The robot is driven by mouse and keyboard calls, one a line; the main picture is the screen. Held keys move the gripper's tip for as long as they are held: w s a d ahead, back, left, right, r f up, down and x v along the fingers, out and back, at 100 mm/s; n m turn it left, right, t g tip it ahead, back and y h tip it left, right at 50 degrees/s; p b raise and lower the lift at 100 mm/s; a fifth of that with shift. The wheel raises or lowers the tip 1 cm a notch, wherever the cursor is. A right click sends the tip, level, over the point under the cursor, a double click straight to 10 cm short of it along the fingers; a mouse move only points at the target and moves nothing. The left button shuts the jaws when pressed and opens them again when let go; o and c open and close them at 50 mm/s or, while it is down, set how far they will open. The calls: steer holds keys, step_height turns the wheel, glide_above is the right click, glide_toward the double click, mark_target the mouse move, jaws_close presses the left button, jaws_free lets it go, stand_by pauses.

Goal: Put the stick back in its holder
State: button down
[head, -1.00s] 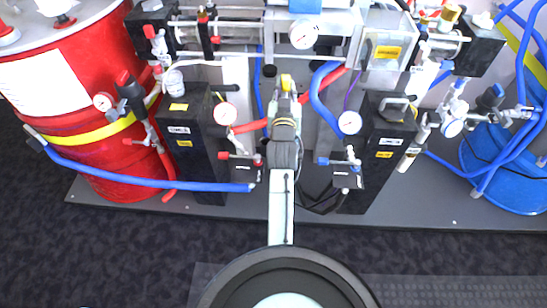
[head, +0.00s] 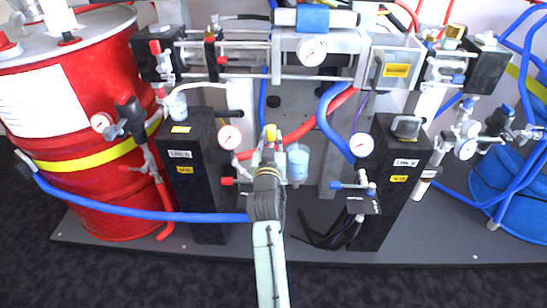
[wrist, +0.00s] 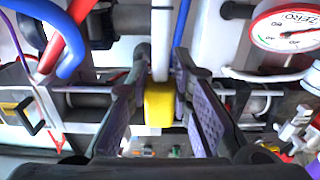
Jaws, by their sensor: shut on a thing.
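My gripper (wrist: 162,62) is at the middle of the machine, its fingers on either side of a yellow piece (wrist: 159,106) with a pale cream shaft (wrist: 162,40) beyond it. I take this to be the stick, and the gripper is shut on it. In the head view the yellow end (head: 270,132) shows at the tip of my arm, between the two black cabinets. The arm hides most of the gripper and the rest of the stick there. I cannot tell which part is the stick's holder.
A red drum (head: 95,170) stands left and a blue drum (head: 510,205) right. Black cabinets (head: 192,190) (head: 398,180) flank my arm. Gauges, such as one in the wrist view (wrist: 288,28), and blue and red hoses crowd the space. A pale blue cylinder (head: 298,165) is just right of my gripper.

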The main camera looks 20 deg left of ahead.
steer(key=shift+f, duration=2.35)
steer(key=shift+f+b, duration=0.4)
steer(key=c, duration=1.4)
jaws_free()
steer(key=shift+r, duration=0.1)
steer(key=shift+c, duration=0.2)
steer(key=shift+r, duration=0.1)
